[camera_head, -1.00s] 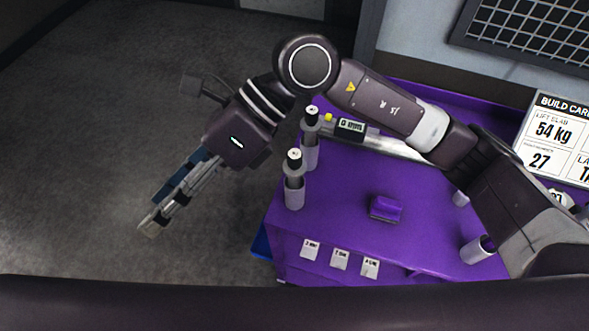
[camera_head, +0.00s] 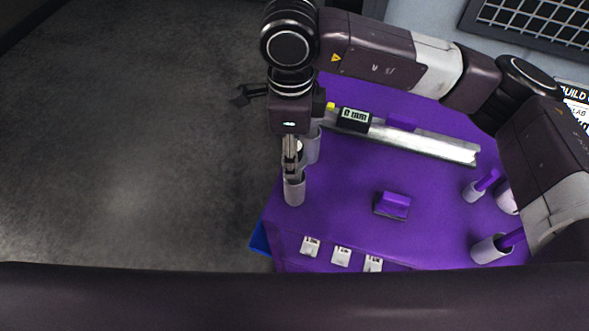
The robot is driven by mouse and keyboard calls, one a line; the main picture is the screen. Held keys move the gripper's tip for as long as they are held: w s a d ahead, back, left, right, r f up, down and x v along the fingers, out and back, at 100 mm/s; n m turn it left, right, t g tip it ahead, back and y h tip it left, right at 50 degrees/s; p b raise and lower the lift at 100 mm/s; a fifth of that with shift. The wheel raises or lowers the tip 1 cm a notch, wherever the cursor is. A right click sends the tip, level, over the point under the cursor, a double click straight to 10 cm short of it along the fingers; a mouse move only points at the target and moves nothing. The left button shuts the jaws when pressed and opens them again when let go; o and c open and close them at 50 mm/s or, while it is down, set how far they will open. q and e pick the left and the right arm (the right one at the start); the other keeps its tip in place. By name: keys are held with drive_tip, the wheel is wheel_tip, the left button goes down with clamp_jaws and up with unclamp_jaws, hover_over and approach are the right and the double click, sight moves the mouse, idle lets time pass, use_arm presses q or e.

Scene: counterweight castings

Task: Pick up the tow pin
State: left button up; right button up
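My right gripper (camera_head: 292,172) points down at the left edge of the purple table, right over the front grey sleeve (camera_head: 294,192). Its fingers are seen edge-on and overlap the top of the pin (camera_head: 298,147) in that sleeve, so most of the pin is hidden. I cannot tell whether the fingers are open or touching it. A second grey sleeve (camera_head: 312,148) stands just behind, partly covered by my gripper. Nothing readable marks which pin is the tow pin. My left gripper is not in view.
A metal rail with a digital readout (camera_head: 355,120) lies along the back of the purple table (camera_head: 345,195). A small purple block (camera_head: 392,206) sits mid-table. Grey cups (camera_head: 486,250) with purple sticks stand at right.

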drive_tip(key=shift+d+f+p, duration=0.15)
drive_tip(key=shift+f+p, duration=0.2)
wheel_tip(320, 180, down, 4)
drive_tip(key=shift+d+f+p, duration=0.15)
drive_tip(key=shift+f+p, duration=0.05)
drive_tip(key=shift+p, duration=0.85)
drive_tip(key=c, duration=1.1)
drive_tip(key=shift+r, duration=0.1)
